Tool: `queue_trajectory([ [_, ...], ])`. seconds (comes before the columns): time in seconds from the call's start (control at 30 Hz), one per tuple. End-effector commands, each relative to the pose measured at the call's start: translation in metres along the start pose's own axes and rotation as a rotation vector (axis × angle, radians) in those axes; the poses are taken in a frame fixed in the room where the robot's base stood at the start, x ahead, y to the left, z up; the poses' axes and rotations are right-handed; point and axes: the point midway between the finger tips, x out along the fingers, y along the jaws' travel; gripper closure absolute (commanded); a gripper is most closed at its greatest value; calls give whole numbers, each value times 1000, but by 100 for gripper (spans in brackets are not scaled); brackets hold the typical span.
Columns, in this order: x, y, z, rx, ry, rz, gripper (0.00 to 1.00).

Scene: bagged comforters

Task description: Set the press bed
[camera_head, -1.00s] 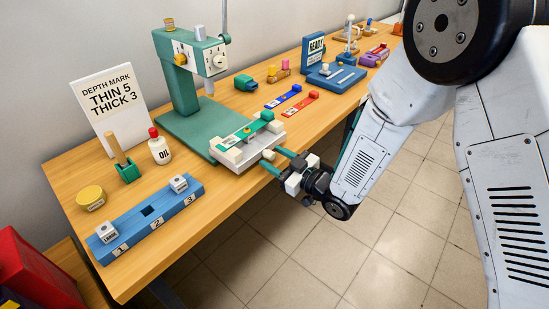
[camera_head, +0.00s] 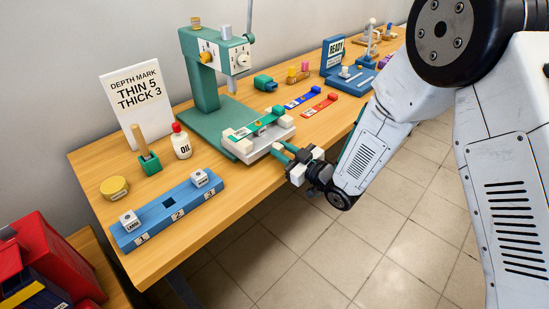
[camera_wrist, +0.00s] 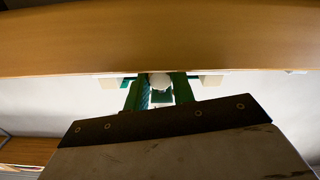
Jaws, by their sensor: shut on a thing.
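The green press (camera_head: 207,75) stands on the wooden table with a dial on its head. The pale press bed (camera_head: 274,143) lies at the front of its green base, with a green strip (camera_head: 258,127) across its top. My gripper (camera_head: 281,151) is at the bed's front side, over the table's front edge. Its green fingers are shut on a small round white knob (camera_wrist: 160,81), seen between them in the wrist view. How the knob joins the bed is hidden.
A blue rack (camera_head: 150,232) has blocks at 1 and 3 and an empty hole at 2. An oil bottle (camera_head: 181,146), a yellow tin (camera_head: 115,188) and a depth sign (camera_head: 137,98) stand nearby. Blue (camera_head: 300,98) and red (camera_head: 320,106) strips lie right of the press.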

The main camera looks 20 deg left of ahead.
Motion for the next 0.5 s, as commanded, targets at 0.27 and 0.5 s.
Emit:
queue_trajectory([
  [0.27,-1,2,1,0,-1,3,100],
  [0.5,-1,2,1,0,-1,3,53],
])
